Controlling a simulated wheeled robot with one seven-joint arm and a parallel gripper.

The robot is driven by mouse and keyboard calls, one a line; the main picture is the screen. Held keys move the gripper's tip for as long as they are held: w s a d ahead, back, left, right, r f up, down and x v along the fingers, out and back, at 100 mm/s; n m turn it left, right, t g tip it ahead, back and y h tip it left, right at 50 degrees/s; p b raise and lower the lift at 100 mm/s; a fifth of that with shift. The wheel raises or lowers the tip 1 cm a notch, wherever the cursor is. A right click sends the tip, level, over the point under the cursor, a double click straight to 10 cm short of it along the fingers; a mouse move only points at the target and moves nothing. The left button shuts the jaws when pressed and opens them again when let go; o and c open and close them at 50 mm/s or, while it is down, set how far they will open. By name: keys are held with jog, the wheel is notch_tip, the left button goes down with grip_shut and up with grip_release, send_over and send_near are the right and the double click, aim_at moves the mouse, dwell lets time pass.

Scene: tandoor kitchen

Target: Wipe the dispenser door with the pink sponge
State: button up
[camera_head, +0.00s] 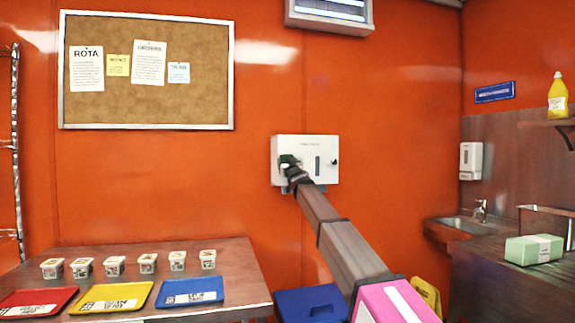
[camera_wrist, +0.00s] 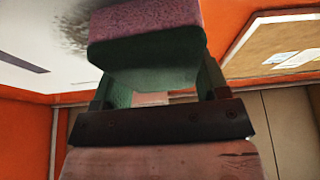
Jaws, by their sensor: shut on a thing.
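In the wrist view the door (camera_wrist: 35,45) fills the upper left and carries a dark speckled smudge (camera_wrist: 76,32) beside the sponge. My gripper (camera_head: 290,162) is at the left part of the door. In the wrist view my gripper (camera_wrist: 155,90) is shut on the sponge (camera_wrist: 145,22), which has a pink face and a green body. The pink face is at or very near the door; I cannot tell if it touches.
A table (camera_head: 250,285) at the left holds several small tubs and three coloured trays (camera_head: 190,291). A blue bin (camera_head: 312,303) stands below the dispenser. A noticeboard (camera_head: 146,70) hangs at the left; a sink (camera_head: 465,226) is at the right.

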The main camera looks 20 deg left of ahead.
aim_at(306, 160)
jog(key=shift+w+a, duration=0.25)
jog(key=shift+w, duration=0.15)
jog(key=shift+d, duration=0.1)
jog(key=shift+w+d, duration=0.95)
jog(key=shift+d, duration=0.45)
jog(key=shift+w+d, duration=0.9)
jog(key=shift+d, duration=0.5)
jog(key=shift+w+d, duration=0.95)
jog(key=shift+d, duration=0.45)
jog(key=shift+s+d, duration=0.1)
jog(key=shift+s+a, duration=0.55)
jog(key=shift+a, duration=0.2)
jog(key=shift+s+a, duration=0.55)
jog(key=shift+a, duration=0.15)
jog(key=shift+s+a+r, duration=0.1)
jog(key=shift+s+a, duration=0.45)
jog(key=shift+a, duration=0.45)
jog(key=shift+s+a+f, duration=0.1)
jog(key=shift+s+a, duration=0.4)
jog(key=shift+a, duration=0.5)
jog(key=shift+s+a+r, duration=0.1)
jog(key=shift+s+a, duration=0.45)
jog(key=shift+a, duration=0.45)
jog(key=shift+w, duration=0.1)
